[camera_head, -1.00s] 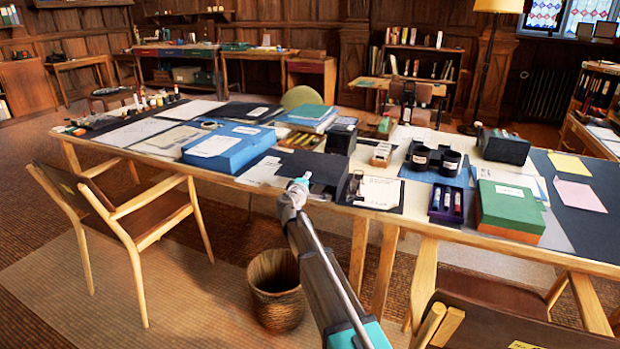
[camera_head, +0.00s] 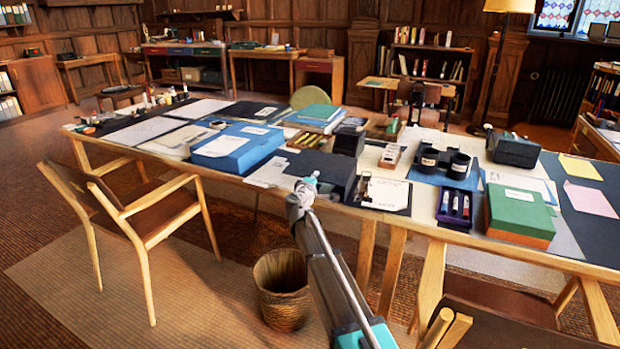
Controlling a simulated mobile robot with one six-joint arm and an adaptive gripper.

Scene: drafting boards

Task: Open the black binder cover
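A black binder (camera_head: 325,167) lies flat near the front edge of the long table, in the middle of the head view. Its cover looks closed. My gripper (camera_head: 307,184) is at the far end of my arm, at the binder's near left side, and overlaps it in the picture. I cannot tell whether it touches the binder. The fingers are too small and too much hidden by the wrist to show whether they are open.
A blue box (camera_head: 237,147) lies left of the binder, a clipboard (camera_head: 384,194) right of it. A black box (camera_head: 349,141) stands behind. A green box (camera_head: 517,212) is farther right. A chair (camera_head: 150,205) and a wicker basket (camera_head: 282,290) stand in front of the table.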

